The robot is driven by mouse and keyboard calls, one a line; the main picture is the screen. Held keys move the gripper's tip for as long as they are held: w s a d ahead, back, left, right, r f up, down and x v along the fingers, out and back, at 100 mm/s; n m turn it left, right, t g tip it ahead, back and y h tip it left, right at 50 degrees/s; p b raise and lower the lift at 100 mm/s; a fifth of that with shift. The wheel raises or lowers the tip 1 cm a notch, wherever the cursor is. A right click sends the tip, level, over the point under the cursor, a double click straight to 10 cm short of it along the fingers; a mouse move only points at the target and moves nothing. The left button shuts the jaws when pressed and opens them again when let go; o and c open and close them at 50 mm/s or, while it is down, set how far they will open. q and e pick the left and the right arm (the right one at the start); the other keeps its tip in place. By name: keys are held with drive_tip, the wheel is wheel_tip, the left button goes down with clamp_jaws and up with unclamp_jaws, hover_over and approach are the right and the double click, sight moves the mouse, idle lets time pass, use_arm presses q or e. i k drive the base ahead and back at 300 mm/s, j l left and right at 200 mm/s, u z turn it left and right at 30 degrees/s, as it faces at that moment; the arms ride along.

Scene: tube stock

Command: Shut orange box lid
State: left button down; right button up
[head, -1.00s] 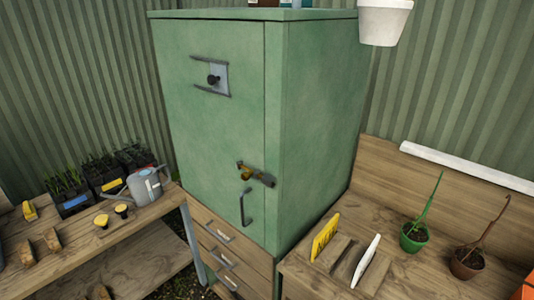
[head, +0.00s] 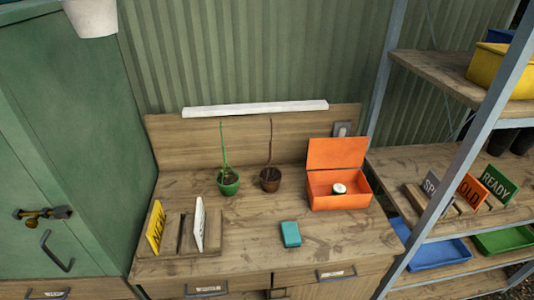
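The orange box (head: 340,201) sits on the right part of the wooden bench in the head view. Its orange lid (head: 337,153) stands open, raised upright at the back of the box. A small round white and dark green item (head: 339,188) lies inside the box. Neither of my grippers shows in the head view.
The wooden bench (head: 340,240) carries a teal block (head: 290,234) in front of the box, a green pot (head: 228,183), a brown pot (head: 270,179) and a sign rack (head: 180,243). A shelf unit (head: 430,160) stands right; a green cabinet (head: 70,130) stands left.

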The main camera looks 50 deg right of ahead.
sight(346, 152)
drive_tip(key=z, duration=2.15)
drive_tip(key=i+l+u, duration=0.1)
drive_tip(key=l+u, duration=0.15)
drive_tip(key=u, duration=0.15)
drive_tip(key=l+u, duration=0.3)
drive_tip(key=u, duration=0.15)
drive_tip(key=l+u, duration=0.4)
drive_tip(key=i+j, duration=0.05)
